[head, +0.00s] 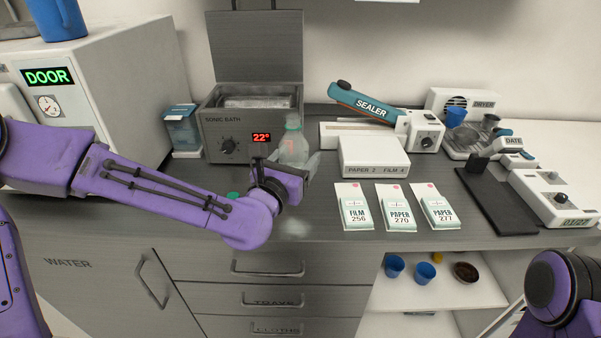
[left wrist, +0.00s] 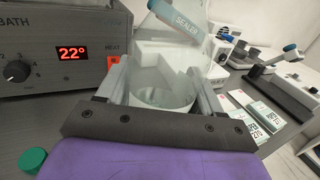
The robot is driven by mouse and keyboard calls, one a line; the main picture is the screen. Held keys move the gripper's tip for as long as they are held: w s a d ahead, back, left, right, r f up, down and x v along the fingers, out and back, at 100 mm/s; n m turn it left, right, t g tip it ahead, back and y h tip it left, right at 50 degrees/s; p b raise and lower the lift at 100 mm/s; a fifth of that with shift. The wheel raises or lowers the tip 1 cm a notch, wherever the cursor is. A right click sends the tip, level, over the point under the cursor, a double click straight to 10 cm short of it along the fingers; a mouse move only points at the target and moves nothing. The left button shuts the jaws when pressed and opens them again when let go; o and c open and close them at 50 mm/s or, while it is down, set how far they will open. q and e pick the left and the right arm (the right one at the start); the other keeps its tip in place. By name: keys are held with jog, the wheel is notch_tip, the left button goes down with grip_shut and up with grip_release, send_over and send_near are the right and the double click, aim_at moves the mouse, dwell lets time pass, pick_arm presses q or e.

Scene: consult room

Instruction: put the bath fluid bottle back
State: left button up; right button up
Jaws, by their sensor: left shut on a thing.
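The bath fluid bottle, a clear bottle (head: 293,147), is in front of the right side of the sonic bath (head: 222,152). My left gripper (head: 283,172) is shut on it. In the left wrist view the bottle (left wrist: 165,85) stands between the two fingers, and I see through it. It looks about upright; I cannot tell whether its base touches the counter. A green cap (head: 233,195) lies on the counter left of the gripper, also in the left wrist view (left wrist: 31,160). The bath's lid (head: 255,45) is raised. My right gripper is out of view.
Pouches (head: 397,208) lie on the counter right of the bottle, before a white box (head: 374,158) and the sealer (head: 365,103). A blue-and-white container (head: 183,130) stands left of the bath. An open shelf (head: 430,288) below holds blue cups.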

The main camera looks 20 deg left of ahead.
pick_arm(q)
jog(key=w+f, duration=0.1)
jog(key=f, duration=0.1)
jog(key=w+f, duration=0.2)
jog(key=shift+w+a+f, duration=0.1)
jog(key=shift+w, duration=0.1)
notch_tip(320, 180, down, 3)
jog(key=shift+r, duration=0.15)
jog(key=shift+w+f, duration=0.1)
jog(key=shift+f, duration=0.25)
jog(key=o, duration=1.2)
